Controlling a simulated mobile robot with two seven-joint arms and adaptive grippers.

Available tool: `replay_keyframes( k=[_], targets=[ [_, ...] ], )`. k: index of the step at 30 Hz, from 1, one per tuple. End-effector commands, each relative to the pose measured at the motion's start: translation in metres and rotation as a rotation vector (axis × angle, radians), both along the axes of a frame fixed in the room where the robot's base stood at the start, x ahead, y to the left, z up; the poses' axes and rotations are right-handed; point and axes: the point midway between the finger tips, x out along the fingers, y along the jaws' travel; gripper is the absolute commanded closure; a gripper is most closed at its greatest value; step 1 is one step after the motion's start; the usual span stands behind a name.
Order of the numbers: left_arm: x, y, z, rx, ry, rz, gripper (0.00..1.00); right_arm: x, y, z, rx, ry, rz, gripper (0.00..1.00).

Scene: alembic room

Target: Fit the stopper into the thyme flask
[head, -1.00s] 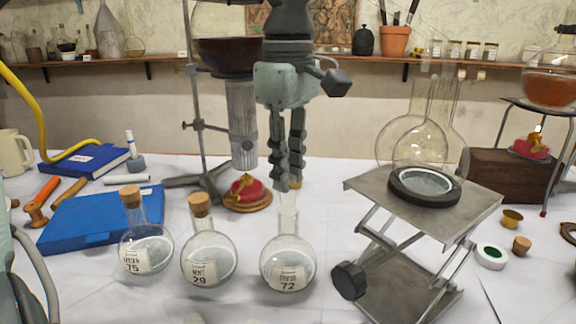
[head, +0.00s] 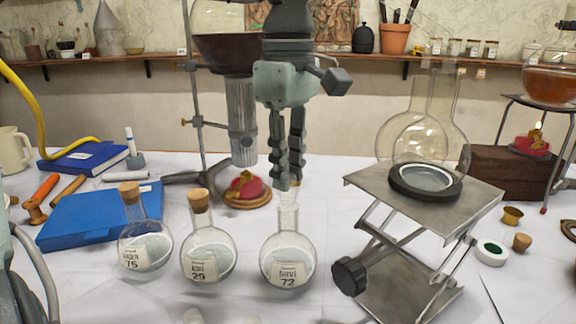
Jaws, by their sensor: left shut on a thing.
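The thyme flask (head: 287,262) is a round clear flask with a label reading 72. It stands upright on the white table, with some pale contents and an open neck. My left gripper (head: 287,184) points straight down just above the neck and is shut on a small stopper. My right gripper is not in view.
Two corked flasks, numbered 29 (head: 208,254) and 75 (head: 145,248), stand close on the left. A metal lab jack (head: 465,208) stands close on the right, bearing a large flask (head: 418,140). A red burner (head: 246,187) and a stand lie behind.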

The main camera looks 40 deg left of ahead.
Motion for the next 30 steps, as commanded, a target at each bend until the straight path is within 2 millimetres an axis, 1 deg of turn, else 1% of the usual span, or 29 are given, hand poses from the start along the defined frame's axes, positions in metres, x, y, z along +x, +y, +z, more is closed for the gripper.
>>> replay_keyframes(
  k=[30],
  targets=[
    [0.0,0.0,-0.012,0.0,0.0,0.0,1.0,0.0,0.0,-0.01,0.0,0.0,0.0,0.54]
  ],
)
